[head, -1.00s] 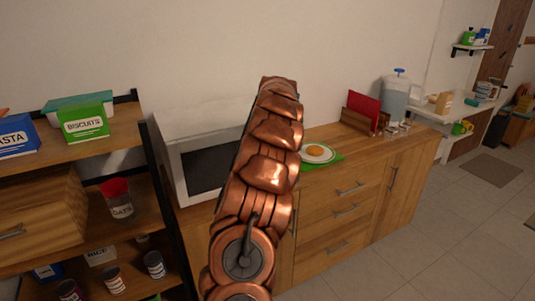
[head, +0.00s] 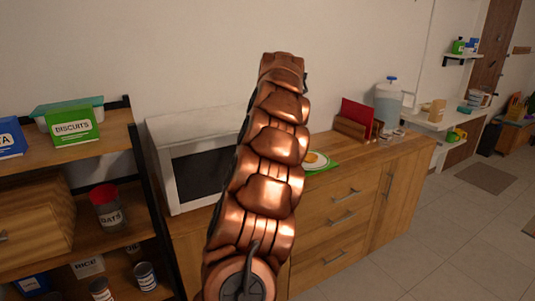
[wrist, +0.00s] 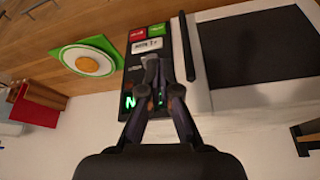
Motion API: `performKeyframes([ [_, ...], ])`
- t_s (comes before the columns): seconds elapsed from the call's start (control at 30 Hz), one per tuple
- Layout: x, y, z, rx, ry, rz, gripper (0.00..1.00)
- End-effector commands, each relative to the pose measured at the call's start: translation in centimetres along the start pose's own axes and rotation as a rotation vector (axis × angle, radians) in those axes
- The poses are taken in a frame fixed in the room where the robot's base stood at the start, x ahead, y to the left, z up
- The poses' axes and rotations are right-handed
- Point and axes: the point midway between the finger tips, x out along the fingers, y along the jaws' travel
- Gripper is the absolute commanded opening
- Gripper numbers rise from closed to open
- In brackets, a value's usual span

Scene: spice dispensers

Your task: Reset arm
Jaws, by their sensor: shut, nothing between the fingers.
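My copper-coloured arm rises through the middle of the head view, in front of the wooden cabinet. My gripper is hidden in that view. In the wrist view my gripper (wrist: 155,85) is shut and empty, its fingertips together in front of the microwave's control panel (wrist: 148,45). Whether the fingertips touch the panel I cannot tell. The microwave (head: 190,150) stands on the cabinet top to the left of my arm, its right side hidden by the arm. It also shows in the wrist view (wrist: 240,110).
A plate with food (head: 318,162) lies on a green mat just right of my arm. A red item in a wooden holder (head: 355,118) and a dispenser (head: 389,100) stand farther right. A shelf with a biscuits box (head: 75,126) is at left. Floor (head: 430,250) at right is clear.

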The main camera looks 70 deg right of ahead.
Motion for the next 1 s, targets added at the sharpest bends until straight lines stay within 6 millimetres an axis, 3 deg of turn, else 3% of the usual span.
performKeyframes([
  [0.2,-1.2,0.2,-0.1,0.000,0.005,0.002,0.00],
  [0.47,-1.4,0.1,-0.1,-0.001,0.003,0.001,0.00],
  [0.57,-1.5,-0.9,-0.1,-0.014,0.000,-0.008,0.00],
  [0.67,-1.7,-4.1,0.1,-0.058,-0.011,-0.034,0.00],
  [0.77,-2.4,-9.3,0.8,-0.129,-0.027,-0.076,0.00],
  [0.87,-3.3,-15.2,2.4,-0.213,-0.054,-0.121,0.00],
  [1.0,-4.6,-22.8,6.0,-0.328,-0.097,-0.172,0.00],
])
